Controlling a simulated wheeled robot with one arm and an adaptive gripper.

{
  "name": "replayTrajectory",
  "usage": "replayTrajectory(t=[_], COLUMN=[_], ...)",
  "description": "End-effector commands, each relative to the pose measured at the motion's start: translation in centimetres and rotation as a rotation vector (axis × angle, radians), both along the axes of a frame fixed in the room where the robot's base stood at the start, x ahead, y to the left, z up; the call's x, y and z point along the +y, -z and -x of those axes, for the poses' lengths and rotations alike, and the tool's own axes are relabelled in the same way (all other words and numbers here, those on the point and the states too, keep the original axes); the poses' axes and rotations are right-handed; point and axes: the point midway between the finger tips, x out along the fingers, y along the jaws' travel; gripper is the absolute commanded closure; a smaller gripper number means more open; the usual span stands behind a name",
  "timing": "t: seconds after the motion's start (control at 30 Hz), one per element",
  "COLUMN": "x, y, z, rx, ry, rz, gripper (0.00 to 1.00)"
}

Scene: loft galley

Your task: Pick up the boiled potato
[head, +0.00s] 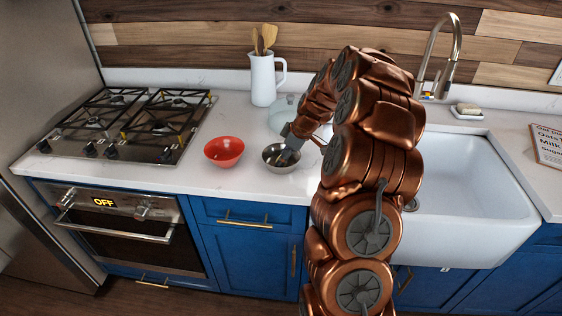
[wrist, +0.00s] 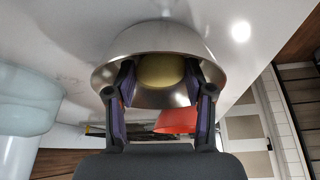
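The boiled potato (wrist: 160,72) is a yellow rounded lump inside a shiny metal bowl (wrist: 150,38). In the head view the metal bowl (head: 270,163) stands on the white counter, and my gripper (head: 287,155) reaches down into it. The potato cannot be made out there. In the wrist view my gripper (wrist: 158,68) is open, with one dark fingertip on each side of the potato. Small gaps seem to remain between the fingertips and the potato; contact is hard to tell.
A red bowl (head: 224,151) stands left of the metal bowl. A pale teal pot (head: 281,113) and a white jug (head: 263,80) with wooden utensils are behind. The gas hob (head: 130,125) is at left, the white sink (head: 470,190) at right.

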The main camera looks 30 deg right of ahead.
Motion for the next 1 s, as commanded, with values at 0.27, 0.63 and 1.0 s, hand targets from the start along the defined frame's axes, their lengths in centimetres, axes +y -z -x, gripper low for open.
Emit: replayTrajectory(t=[0.27,0.63,1.0], x=[0.0,0.0,0.1], y=[0.0,-1.3,-3.6], z=[0.0,0.0,1.0], rx=[0.000,-0.001,0.000], ry=[0.000,-0.002,0.001], rz=[0.000,0.001,0.000], gripper=[0.77,0.77,0.77])
